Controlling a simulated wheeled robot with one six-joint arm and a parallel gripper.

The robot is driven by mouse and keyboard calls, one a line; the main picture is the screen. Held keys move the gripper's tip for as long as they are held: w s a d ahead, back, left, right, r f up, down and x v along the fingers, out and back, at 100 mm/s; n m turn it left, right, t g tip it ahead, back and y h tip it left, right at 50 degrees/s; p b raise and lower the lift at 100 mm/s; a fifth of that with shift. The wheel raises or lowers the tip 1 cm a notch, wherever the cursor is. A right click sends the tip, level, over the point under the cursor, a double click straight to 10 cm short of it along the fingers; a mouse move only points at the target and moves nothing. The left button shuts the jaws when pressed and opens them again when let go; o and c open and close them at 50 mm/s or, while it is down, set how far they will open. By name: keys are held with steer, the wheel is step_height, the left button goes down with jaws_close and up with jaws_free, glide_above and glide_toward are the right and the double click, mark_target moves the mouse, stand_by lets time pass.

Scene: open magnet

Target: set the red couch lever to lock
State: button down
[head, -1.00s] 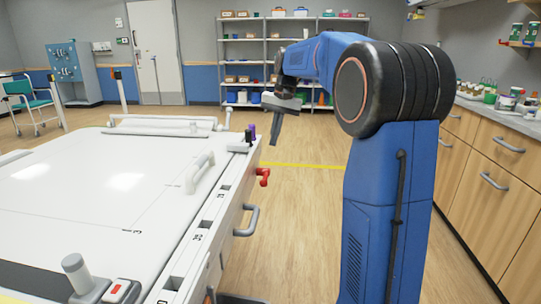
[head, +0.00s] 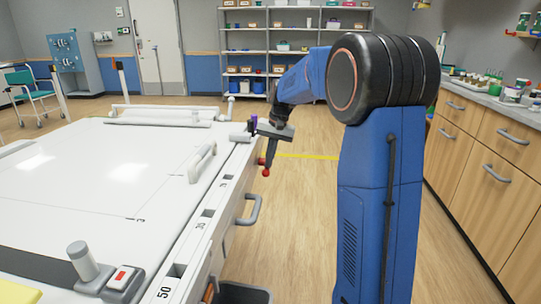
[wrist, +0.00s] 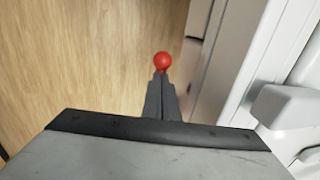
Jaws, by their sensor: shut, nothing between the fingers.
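The red couch lever (head: 266,172) is on the right side of the white couch (head: 110,165), near its far corner. In the head view only its ball end and a bit of red beside the fingers show. My gripper (head: 269,164) points down at it, with the fingertips at or just above the ball. In the wrist view the red ball (wrist: 163,61) shows just beyond the tips of my gripper (wrist: 161,74). The fingers are shut together with nothing between them. Whether they touch the ball I cannot tell. The lever's arm and pivot are mostly hidden.
A grey handle (head: 250,209) sticks out from the couch side, nearer than the lever. A white rail (head: 203,161) stands on the couch top. Wooden drawers (head: 490,150) line the right.

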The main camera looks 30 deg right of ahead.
stand_by(0.3)
steer(key=shift+s+a+f, duration=0.15)
steer(key=shift+s+f, duration=0.05)
steer(key=shift+f, duration=0.3)
steer(key=shift+s+a+f, duration=0.15)
steer(key=shift+s+f, duration=0.05)
steer(key=shift+f, duration=0.25)
steer(key=shift+r, duration=0.15)
steer(key=s+r, duration=0.5)
steer(key=r, duration=0.8)
steer(key=m+t, duration=0.1)
steer(key=m, duration=0.5)
steer(key=m+t+h, duration=0.1)
steer(key=m, duration=0.4)
steer(key=m+t, duration=0.1)
steer(key=m, duration=0.5)
steer(key=shift+a+f+m+h, duration=0.1)
steer(key=shift+f+m+h, duration=0.05)
steer(key=shift+m+h, duration=0.2)
